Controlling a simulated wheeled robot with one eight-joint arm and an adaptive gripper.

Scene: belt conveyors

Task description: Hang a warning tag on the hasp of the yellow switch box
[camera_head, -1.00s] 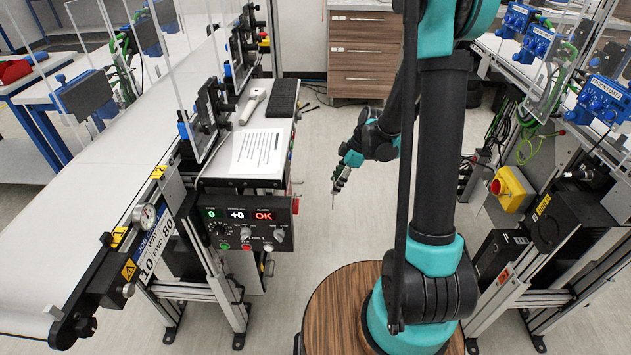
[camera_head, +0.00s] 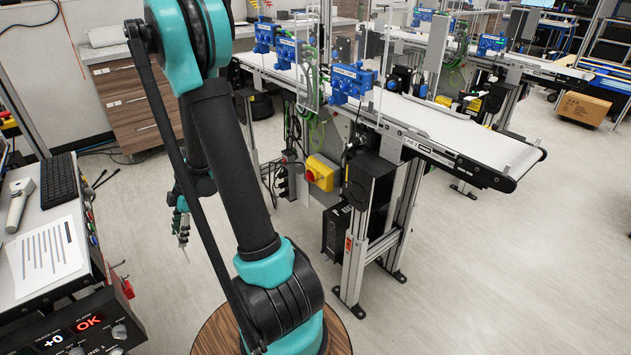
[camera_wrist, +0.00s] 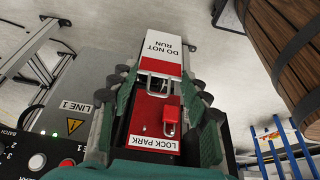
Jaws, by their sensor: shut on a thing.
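The yellow switch box (camera_head: 323,172) with its red knob is on the near side of the right-hand conveyor frame, right of my arm. Its hasp is too small to make out. My gripper (camera_head: 183,232) hangs low, left of the box and well apart from it. In the wrist view my gripper (camera_wrist: 160,82) is shut on a white and red warning tag (camera_wrist: 163,50) reading "DO NOT RUN", which extends past the fingertips. A red "LOCK PARK" panel (camera_wrist: 148,128) with a red padlock (camera_wrist: 172,115) shows between the fingers.
A control console (camera_head: 60,310) with papers stands at the left. The conveyor legs (camera_head: 385,235) and a black cabinet (camera_head: 336,232) stand below and beside the box. Clear floor (camera_head: 470,290) lies at the right.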

